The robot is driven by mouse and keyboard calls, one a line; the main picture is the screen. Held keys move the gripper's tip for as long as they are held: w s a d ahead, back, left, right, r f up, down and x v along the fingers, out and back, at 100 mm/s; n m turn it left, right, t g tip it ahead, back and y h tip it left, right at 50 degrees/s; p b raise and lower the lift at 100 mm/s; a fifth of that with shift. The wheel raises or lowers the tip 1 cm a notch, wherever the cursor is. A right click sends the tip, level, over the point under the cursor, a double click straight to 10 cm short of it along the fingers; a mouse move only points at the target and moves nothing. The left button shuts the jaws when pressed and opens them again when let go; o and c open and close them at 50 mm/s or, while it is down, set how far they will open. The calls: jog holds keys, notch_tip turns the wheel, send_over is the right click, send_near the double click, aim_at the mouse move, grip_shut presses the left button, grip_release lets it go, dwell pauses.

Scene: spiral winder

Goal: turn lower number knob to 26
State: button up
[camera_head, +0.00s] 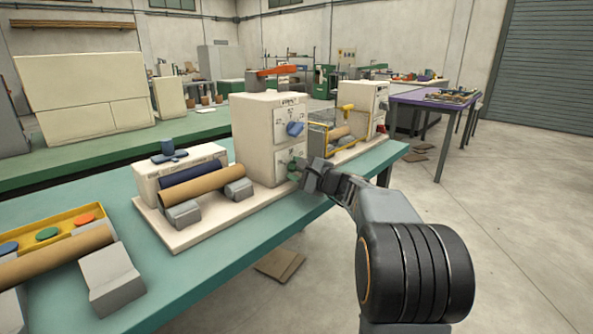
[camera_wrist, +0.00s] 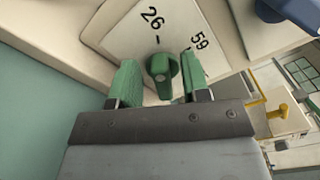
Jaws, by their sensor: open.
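The lower number knob (camera_wrist: 161,70) is green and sits on a pale dial plate (camera_wrist: 135,30) marked 26 and 59. The 26 with its tick is above the knob in the wrist view, and the 59 is to its upper right. I cannot tell for sure which number the knob points at. My gripper (camera_wrist: 160,82) is open, with one green fingertip on each side of the knob; gaps show between them. In the head view my gripper (camera_head: 308,176) is at the lower front of the cream machine box (camera_head: 257,140), beside the lower green knob (camera_head: 293,168), which it partly hides.
A blue upper knob (camera_head: 295,129) is above on the same face; a blue part also shows at the wrist view's top right (camera_wrist: 292,12). A yellow-framed unit (camera_head: 335,125) stands behind to the right. Cardboard rolls (camera_head: 207,187) lie left on the teal bench (camera_head: 165,280).

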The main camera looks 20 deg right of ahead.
jog(key=p+v, duration=0.2)
jog(key=v, duration=1.1)
jog(key=shift+s+d, duration=0.2)
jog(key=shift+s, duration=0.2)
jog(key=shift+a+r, duration=0.1)
jog(key=s+a+r+n+g+p, duration=0.3)
jog(key=s+a+n+g+p, duration=0.15)
jog(key=a+p, duration=0.35)
jog(key=s+a+r+n+g+p, duration=0.35)
jog(key=a+n+g+p, duration=0.2)
jog(key=a+p, duration=0.35)
jog(key=s+r+n+g+h+p, duration=0.2)
jog(key=s+r+n+h+p, duration=0.5)
jog(key=p, duration=0.6)
jog(key=shift+s+a+r+n+g+p, duration=0.15)
jog(key=shift+s+r+n+g+p, duration=0.35)
jog(key=shift+s+n, duration=0.5)
